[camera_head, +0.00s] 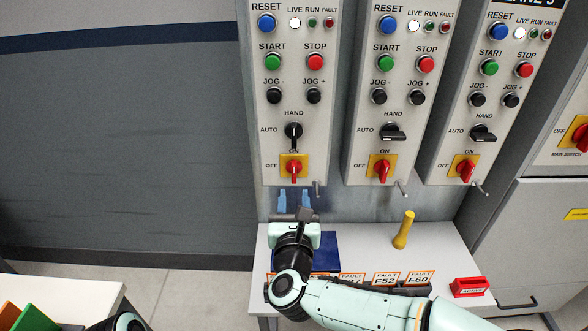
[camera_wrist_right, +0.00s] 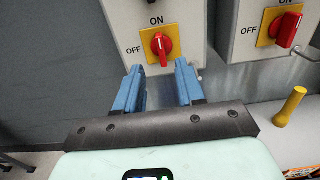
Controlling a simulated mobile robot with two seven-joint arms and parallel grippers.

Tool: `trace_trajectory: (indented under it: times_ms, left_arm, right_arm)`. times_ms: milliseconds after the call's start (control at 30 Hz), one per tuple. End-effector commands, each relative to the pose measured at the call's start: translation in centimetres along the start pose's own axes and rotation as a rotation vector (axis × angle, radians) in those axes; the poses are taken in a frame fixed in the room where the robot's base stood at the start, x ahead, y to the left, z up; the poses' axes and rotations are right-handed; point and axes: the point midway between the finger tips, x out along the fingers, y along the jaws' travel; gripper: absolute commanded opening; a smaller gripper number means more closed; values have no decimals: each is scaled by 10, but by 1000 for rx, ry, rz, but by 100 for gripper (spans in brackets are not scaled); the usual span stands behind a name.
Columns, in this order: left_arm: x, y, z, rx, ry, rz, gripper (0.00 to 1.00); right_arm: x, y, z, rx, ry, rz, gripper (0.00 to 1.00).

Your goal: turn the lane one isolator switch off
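The leftmost panel (camera_head: 272,110) has a red isolator switch (camera_head: 293,171) on a yellow plate below its black selector; its title is out of view. The switch also shows in the right wrist view (camera_wrist_right: 160,45). Its handle stands near upright, toward ON at the top; OFF is at the left. My right gripper (camera_head: 293,197) is just below this switch, its two blue fingers apart and empty. In the right wrist view the open fingers (camera_wrist_right: 158,72) point up toward the switch, with the red handle between their lines and apart from them. My left gripper is not in view.
Similar red switches sit on the middle panel (camera_head: 380,170) and third panel (camera_head: 466,170). Short metal rods stick out under the panels. A shelf (camera_head: 448,245) below holds a yellow peg (camera_head: 404,230), fault cards (camera_head: 420,277) and a red block (camera_head: 469,287). The wall at left is clear.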

Motion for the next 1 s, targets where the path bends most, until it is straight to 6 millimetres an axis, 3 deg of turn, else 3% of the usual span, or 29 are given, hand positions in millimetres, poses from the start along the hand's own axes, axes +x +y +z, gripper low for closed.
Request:
trace_trajectory:
  times_ms: [200, 400, 600, 900, 933, 1000]
  left_arm:
    - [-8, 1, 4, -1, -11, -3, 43]
    - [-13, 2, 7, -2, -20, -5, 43]
    - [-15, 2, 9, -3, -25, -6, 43]
    - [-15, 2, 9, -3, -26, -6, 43]
    - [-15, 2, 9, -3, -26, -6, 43]
    - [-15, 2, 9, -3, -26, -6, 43]
  right_arm:
    - [49, -1, 0, -1, 3, -3, 38]
    - [83, 0, 0, -1, 2, -1, 38]
    - [99, 0, -1, -3, 1, -1, 38]
    - [101, 0, -1, -4, 1, 0, 38]
    - [101, 0, -1, -4, 1, 0, 35]
    - [101, 0, -1, -4, 1, 0, 12]
